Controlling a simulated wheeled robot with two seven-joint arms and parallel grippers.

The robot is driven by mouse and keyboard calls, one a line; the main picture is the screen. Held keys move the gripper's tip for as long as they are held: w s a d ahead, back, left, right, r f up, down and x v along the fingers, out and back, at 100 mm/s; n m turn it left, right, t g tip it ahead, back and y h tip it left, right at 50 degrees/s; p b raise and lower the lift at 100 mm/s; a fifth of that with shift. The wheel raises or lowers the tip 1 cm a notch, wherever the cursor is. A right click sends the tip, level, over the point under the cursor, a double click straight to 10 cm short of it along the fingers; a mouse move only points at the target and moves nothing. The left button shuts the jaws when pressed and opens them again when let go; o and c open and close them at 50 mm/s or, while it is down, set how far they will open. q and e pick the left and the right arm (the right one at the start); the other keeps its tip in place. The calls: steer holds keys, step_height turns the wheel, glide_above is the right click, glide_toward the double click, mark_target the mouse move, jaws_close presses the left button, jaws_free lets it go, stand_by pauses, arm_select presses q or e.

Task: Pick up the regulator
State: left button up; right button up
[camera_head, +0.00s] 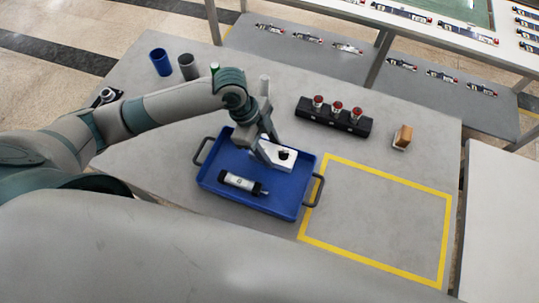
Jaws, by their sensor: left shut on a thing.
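A white block with a dark round part on top, which looks like the regulator (283,161), is at the back right of the blue tray (211,160). My left gripper (262,142) reaches down from above and is shut on it. The fingers partly hide its left side, and I cannot tell whether it touches the tray floor. A silver and black cylinder (238,181) lies in the front of the tray, apart from the gripper. My right gripper is not in view.
A black holder (347,124) with red-topped parts and a brown block (402,137) stand behind the tray. A blue cup (160,62) and a grey cup (188,67) stand at the back left. The yellow-outlined area (375,219) on the right is clear.

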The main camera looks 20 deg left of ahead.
arm_select(q)
steer(key=s+d+r+b, duration=0.2)
steer(key=d+r, duration=0.4)
steer(key=d, duration=0.5)
steer(key=shift+s+r+b, duration=0.3)
steer(key=shift+b, duration=0.1)
steer(key=shift+d, duration=0.1)
